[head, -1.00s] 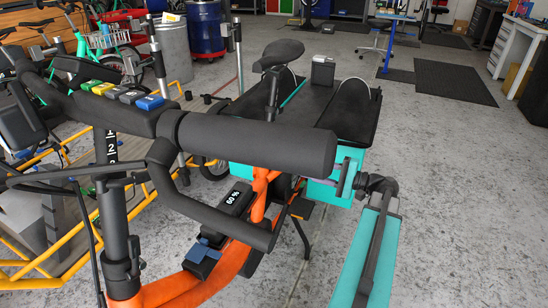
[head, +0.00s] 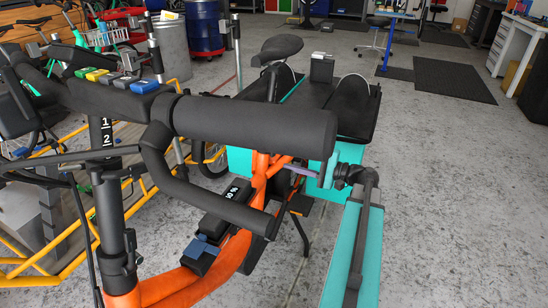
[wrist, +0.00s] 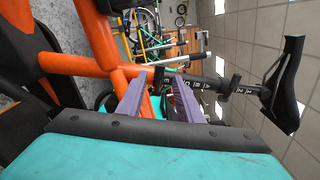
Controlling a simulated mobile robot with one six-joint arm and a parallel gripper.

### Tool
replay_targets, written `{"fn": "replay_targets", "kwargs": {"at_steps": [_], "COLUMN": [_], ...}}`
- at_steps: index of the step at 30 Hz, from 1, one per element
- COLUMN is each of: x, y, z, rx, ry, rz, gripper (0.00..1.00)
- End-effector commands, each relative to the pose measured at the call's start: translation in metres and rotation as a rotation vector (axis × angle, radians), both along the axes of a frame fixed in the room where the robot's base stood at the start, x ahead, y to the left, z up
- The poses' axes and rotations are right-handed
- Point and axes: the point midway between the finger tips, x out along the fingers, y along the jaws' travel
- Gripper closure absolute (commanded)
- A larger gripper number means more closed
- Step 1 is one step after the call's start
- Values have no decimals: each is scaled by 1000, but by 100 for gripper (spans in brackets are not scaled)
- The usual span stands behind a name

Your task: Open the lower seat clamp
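The orange bike frame (head: 259,185) stands ahead of me, with its black saddle (head: 281,47) on a seat post (head: 272,84). In the wrist view the seat post (wrist: 200,84) runs sideways, with white markings, from the orange frame (wrist: 100,66) to the saddle (wrist: 287,85). A small dark lever-like part (wrist: 158,79), perhaps the lower seat clamp, sits by the frame end; another (wrist: 233,84) sits nearer the saddle. My gripper (wrist: 160,98) is open, its two purple-grey fingers apart and pointing at the post near the frame. In the head view the handlebar hides the clamp; one finger (head: 301,170) shows.
The thick black handlebar (head: 250,122) crosses close in front of my arm. A dark cargo deck (head: 318,92) lies behind the bike. Yellow-framed bike parts (head: 75,262) crowd the left. The grey floor (head: 450,200) on the right is clear.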

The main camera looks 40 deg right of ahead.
Motion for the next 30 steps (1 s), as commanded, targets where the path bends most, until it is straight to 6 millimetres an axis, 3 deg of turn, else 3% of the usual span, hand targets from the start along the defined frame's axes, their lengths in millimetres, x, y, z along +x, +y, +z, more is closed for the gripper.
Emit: {"fn": "replay_targets", "kwargs": {"at_steps": [15,30], "x": [55,64], "y": [33,37], "z": [-1,0], "rx": [-1,0], "ry": [-1,0], "rz": [0,-2], "gripper": [67,67]}}
